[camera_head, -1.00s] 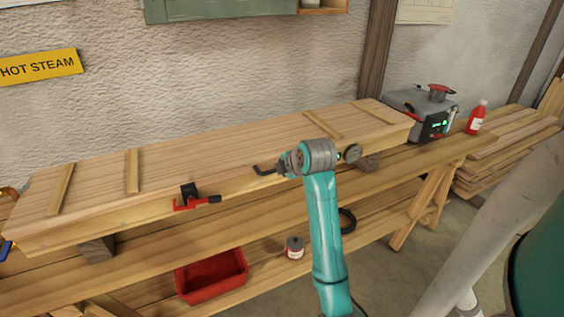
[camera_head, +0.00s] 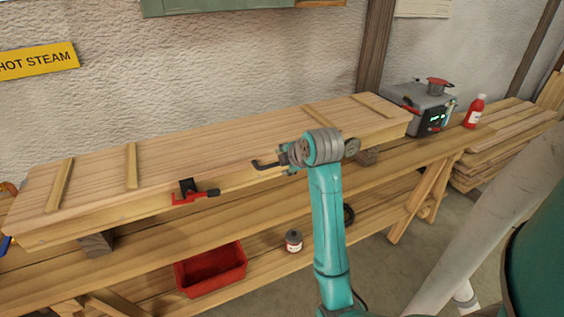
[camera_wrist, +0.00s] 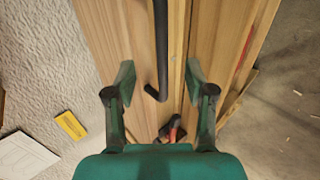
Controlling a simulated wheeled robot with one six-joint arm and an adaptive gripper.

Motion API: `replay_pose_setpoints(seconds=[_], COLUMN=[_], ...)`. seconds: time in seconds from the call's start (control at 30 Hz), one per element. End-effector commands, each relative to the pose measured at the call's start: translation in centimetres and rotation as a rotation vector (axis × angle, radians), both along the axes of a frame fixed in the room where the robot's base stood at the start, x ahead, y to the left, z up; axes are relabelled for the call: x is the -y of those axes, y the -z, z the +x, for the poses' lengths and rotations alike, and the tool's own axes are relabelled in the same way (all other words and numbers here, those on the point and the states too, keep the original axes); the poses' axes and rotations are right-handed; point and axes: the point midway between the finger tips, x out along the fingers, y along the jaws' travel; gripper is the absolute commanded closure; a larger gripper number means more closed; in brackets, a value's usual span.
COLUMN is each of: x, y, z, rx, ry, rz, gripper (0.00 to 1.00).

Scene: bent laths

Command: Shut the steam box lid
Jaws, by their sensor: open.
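The steam box (camera_head: 130,220) is a long wooden box on the bench. Its lid (camera_head: 220,140), a flat board with cross battens, lies along the top, level or nearly so; I cannot tell whether a gap is left under it. A dark bent handle (camera_head: 266,165) sticks out at the front edge, beside my wrist. A red and black latch or clamp (camera_head: 193,193) sits on the front, left of the handle. In the wrist view my gripper (camera_wrist: 160,76) is open, with the dark handle (camera_wrist: 161,45) between its fingers, apart from both. In the head view my arm largely hides the fingers.
A grey steam generator (camera_head: 425,108) and a red bottle (camera_head: 475,111) stand right of the box. A red bin (camera_head: 211,270) and a small jar (camera_head: 294,241) are on the lower shelf. Stacked planks (camera_head: 500,150) lie at the right. The wall is close behind the box.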

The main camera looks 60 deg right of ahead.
Motion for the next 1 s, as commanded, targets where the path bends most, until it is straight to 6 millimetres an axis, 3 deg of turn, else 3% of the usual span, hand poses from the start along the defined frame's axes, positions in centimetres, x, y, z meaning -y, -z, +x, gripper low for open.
replay_pose_setpoints(seconds=[0.53,1.0], x=[-2.1,-2.3], y=[-3.6,-3.9], z=[-3.4,-3.5], rx=[0.001,0.000], ry=[-0.001,-0.001], rz=[-0.002,0.000], gripper=[0.46,0.46])
